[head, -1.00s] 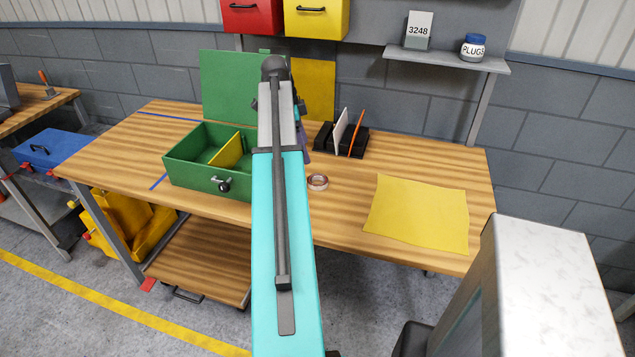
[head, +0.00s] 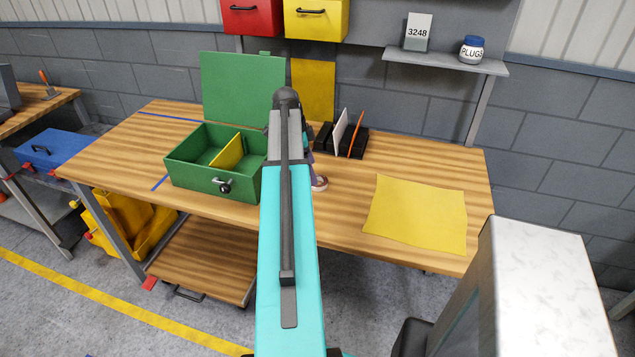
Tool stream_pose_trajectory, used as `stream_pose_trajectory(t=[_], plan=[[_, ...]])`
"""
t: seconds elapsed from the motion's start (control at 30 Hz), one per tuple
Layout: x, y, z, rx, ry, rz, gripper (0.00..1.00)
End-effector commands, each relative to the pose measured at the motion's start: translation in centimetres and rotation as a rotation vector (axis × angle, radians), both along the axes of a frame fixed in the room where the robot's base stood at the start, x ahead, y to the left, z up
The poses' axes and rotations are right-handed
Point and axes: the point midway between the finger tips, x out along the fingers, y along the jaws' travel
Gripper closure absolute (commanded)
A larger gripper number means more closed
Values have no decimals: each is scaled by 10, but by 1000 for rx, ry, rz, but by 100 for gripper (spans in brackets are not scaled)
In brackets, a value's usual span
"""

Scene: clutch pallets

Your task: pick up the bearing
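The bearing (head: 321,184) looks like a small pale ring with reddish tones, lying on the wooden bench (head: 345,208) in the middle. Its left part is hidden behind my arm. My gripper (head: 314,168) is mostly hidden behind my turquoise arm; only a small dark and purplish part shows at the arm's right side, just above the bearing in the picture. I cannot tell whether it touches the bearing or whether its fingers are open or shut.
An open green box (head: 195,182) with a yellow divider stands left of my arm. A black rack (head: 323,135) with upright white and orange plates stands behind the bearing. A yellow sheet (head: 417,214) lies to the right. Bench between bearing and sheet is clear.

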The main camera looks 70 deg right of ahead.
Motion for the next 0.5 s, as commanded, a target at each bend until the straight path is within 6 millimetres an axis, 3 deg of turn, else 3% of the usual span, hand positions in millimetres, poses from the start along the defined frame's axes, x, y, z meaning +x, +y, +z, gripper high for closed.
stream_pose_trajectory(t=[0.5], plan=[[-2, -3, -9, 1, 1, 1, 22]])
